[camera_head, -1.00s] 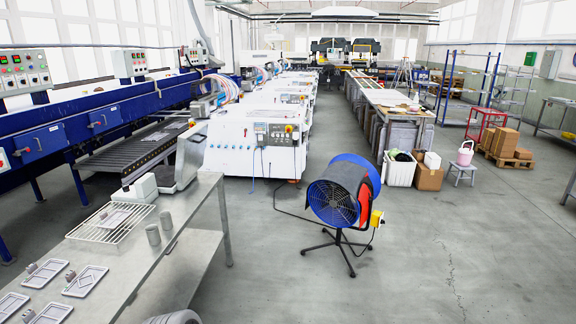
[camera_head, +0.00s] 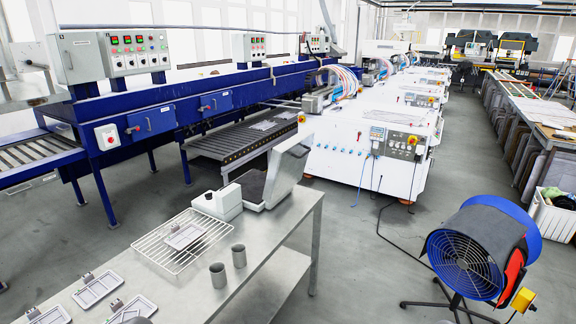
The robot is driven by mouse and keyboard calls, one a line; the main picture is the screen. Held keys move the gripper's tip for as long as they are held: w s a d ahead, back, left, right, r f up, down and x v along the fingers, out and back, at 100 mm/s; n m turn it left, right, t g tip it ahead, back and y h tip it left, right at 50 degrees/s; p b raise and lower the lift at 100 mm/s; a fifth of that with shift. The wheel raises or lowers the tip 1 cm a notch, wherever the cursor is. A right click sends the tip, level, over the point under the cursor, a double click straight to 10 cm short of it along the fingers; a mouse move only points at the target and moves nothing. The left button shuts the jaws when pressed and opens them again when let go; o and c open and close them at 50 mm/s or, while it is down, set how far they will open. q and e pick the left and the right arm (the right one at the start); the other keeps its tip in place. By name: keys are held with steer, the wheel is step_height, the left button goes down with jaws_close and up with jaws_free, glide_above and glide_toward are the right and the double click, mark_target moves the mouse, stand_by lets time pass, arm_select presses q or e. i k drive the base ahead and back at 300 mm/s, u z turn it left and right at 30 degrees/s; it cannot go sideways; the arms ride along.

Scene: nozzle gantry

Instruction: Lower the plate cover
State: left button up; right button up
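A device with a raised grey plate cover (camera_head: 289,168) stands at the far right end of the steel table (camera_head: 225,278). The cover is tilted up and open. A dark flat plate (camera_head: 251,187) lies at its foot, partly hidden by the cover. A white box-shaped housing (camera_head: 217,203) adjoins it on the left. Neither of my grippers is in view.
On the table are a wire rack (camera_head: 160,250) holding a small grey tray (camera_head: 185,236), two grey cups (camera_head: 218,275) and several flat trays (camera_head: 97,289). A blue fan (camera_head: 465,262) stands on the floor at right. Blue and white machines stand behind.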

mark_target(289, 160)
steer(key=z, duration=0.8)
steer(key=i, duration=1.85)
steer(key=z, duration=0.2)
